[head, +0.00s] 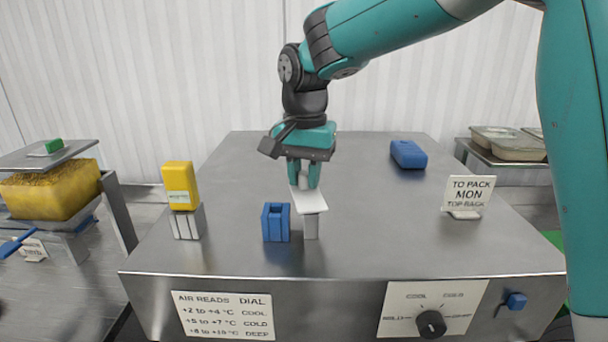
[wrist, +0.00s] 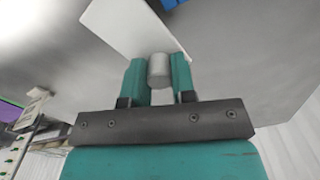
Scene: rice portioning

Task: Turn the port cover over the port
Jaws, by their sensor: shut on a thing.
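The port cover looks to be the white flat plate (head: 312,201) at the middle of the steel top, over a short grey post (head: 312,226). It also shows in the wrist view (wrist: 130,30). My gripper (head: 304,176) is above the plate's far end, pointing down. Its fingers are shut on a grey round knob (wrist: 159,70), which stands at the plate's edge. I cannot make out the port itself; the plate, the post or my gripper may hide it.
A blue slotted block (head: 276,222) stands just left of the post. A yellow device (head: 181,186) sits in a grey stand further left. A blue case (head: 408,154) lies at the back right, and a sign (head: 467,194) stands at right. The steel top (head: 400,230) between is clear.

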